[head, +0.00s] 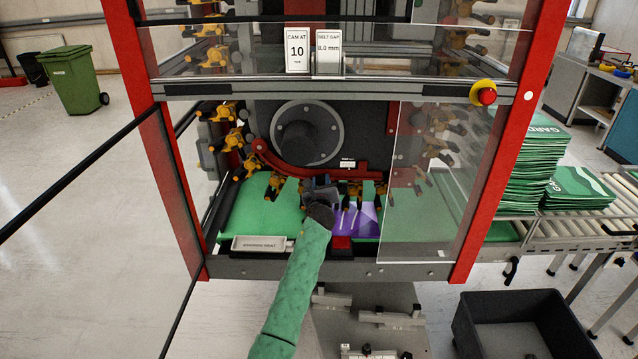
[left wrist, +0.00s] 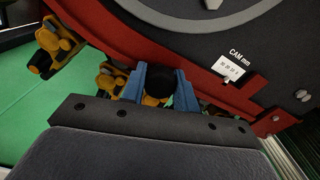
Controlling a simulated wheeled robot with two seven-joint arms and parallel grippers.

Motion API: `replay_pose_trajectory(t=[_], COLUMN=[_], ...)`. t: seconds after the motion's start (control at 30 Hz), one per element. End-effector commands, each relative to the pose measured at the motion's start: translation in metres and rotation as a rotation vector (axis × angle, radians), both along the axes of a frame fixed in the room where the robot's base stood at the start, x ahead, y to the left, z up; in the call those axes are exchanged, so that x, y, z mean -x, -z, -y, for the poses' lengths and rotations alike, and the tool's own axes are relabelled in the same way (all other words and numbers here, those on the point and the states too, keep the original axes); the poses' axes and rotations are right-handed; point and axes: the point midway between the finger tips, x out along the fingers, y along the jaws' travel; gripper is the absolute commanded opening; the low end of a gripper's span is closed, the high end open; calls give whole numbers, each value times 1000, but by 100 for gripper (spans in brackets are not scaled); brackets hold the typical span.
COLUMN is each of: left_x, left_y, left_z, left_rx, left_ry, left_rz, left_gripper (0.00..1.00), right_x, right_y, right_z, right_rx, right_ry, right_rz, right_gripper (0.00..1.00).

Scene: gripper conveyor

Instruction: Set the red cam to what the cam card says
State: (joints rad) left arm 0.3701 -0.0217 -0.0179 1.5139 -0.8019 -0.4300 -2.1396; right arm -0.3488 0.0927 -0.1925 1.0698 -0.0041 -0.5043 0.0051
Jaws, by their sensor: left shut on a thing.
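The cam card (head: 297,50) on the machine's crossbar reads "CAM AT 10". The red cam (head: 265,153) is a curved red bar below the big dark disc; it also shows in the left wrist view (left wrist: 105,40). My left gripper (head: 318,190) reaches in under the cam. In the left wrist view its blue fingers (left wrist: 160,84) are shut on a dark rounded knob, partly hidden. My right gripper is not in view.
A card (head: 329,42) beside the cam card reads "BELT GAP 0.0 mm". Yellow-orange grippers (head: 275,185) hang around the cam over a green belt (head: 250,215). A clear panel (head: 430,180) covers the right side of the opening. A red stop button (head: 486,95) sits on the crossbar.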

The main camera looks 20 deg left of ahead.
Motion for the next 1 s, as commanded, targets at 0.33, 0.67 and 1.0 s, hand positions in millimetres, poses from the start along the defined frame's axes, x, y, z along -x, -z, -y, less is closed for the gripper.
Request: replay_pose_trajectory(t=[0.33, 0.67, 1.0], left_x=[0, 10, 58], left_y=[1, 2, 3], left_z=[0, 2, 16], left_rx=[0, -1, -1], left_ry=[0, -1, 0], left_rz=[0, 0, 0], left_gripper=[52, 52, 52], right_x=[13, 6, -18], right_y=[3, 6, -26], right_z=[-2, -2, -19], right_rx=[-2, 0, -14], right_ry=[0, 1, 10], right_rz=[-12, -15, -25], right_gripper=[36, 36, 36])
